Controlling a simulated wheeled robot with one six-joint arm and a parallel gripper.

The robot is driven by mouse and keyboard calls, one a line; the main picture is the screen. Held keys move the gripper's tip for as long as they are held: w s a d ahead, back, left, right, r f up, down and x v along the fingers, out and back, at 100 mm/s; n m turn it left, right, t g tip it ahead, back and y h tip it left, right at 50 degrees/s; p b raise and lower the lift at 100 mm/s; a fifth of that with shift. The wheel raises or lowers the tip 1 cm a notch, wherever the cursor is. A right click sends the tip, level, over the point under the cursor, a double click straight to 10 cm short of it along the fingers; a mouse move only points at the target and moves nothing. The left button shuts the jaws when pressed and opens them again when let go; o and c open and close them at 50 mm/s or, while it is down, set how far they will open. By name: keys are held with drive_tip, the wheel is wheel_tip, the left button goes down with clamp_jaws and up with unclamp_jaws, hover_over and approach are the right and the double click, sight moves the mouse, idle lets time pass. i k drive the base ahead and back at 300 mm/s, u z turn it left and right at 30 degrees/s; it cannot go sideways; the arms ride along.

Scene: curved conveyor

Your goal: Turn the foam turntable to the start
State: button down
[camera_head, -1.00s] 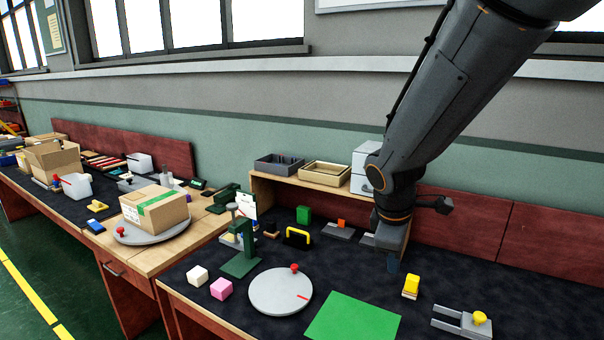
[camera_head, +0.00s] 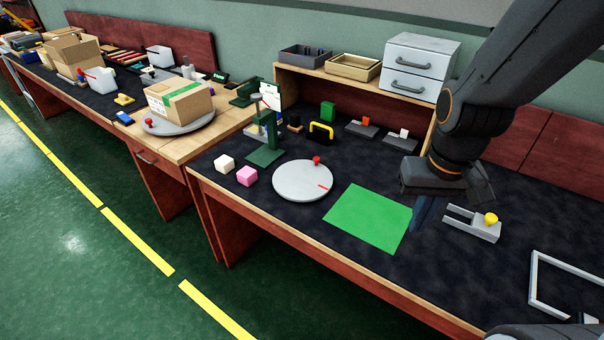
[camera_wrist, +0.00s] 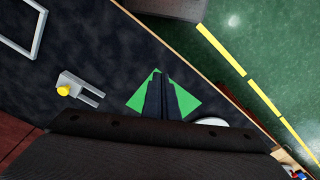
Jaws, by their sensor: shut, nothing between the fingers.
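A pale grey round turntable (camera_head: 295,182) lies on the dark bench top, with a red knob (camera_head: 316,161) at its far rim and a short red line on its right part. A second grey turntable (camera_head: 150,127) with a red knob stands further left under a cardboard box (camera_head: 180,103). I cannot tell from the look which one is foam. My gripper (camera_head: 420,225) is shut and empty, in front of the right edge of a green sheet and well right of the near turntable. In the wrist view, the shut fingers (camera_wrist: 163,82) cover part of the sheet; only a sliver of turntable (camera_wrist: 212,121) shows.
The green sheet (camera_head: 366,217) lies between turntable and gripper. A green stand (camera_head: 266,152), a white cube (camera_head: 224,163) and a pink cube (camera_head: 247,176) sit left of the turntable. A grey fork-shaped fixture with a yellow knob (camera_head: 490,219) and a grey frame (camera_head: 534,275) are right.

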sight(299, 180)
drive_tip(key=u, duration=0.35)
drive_tip(key=k, duration=0.5)
drive_tip(key=u, duration=1.15)
drive_tip(key=i, duration=1.35)
drive_tip(key=z, duration=1.15)
drive_tip(key=i, duration=0.35)
drive_tip(key=z, duration=0.2)
